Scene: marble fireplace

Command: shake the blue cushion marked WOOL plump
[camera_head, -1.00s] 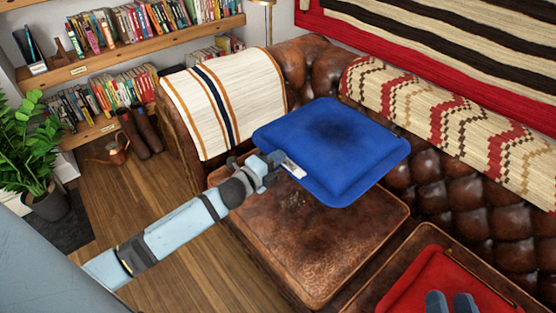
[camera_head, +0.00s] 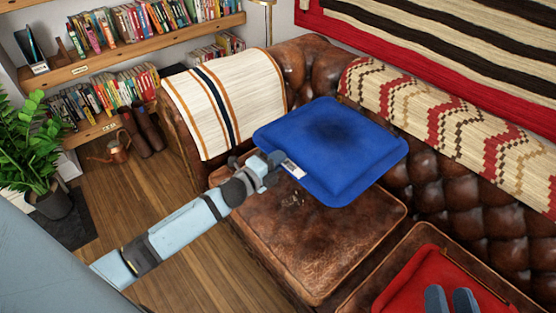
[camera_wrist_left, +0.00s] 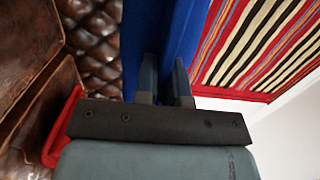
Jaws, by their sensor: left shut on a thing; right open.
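The blue cushion (camera_head: 345,165) is held level above the brown leather seat, with a dark patch in the middle of its top. A small white label (camera_head: 293,169) is on its near left edge; its print is too small to read. My left gripper (camera_head: 274,163) is shut on the cushion's edge beside the label. In the left wrist view the two fingers (camera_wrist_left: 163,80) close on the blue cloth (camera_wrist_left: 150,30). My right gripper (camera_head: 450,301) shows only as two spaced fingertips at the bottom right, over a red cushion, holding nothing visible.
The brown leather sofa (camera_head: 310,250) has a striped throw (camera_head: 225,100) over its left arm and a patterned throw (camera_head: 450,130) along its back. The red cushion (camera_head: 425,270) lies on the right seat. Bookshelves (camera_head: 130,70), a plant (camera_head: 35,160) and a copper watering can (camera_head: 112,150) stand left.

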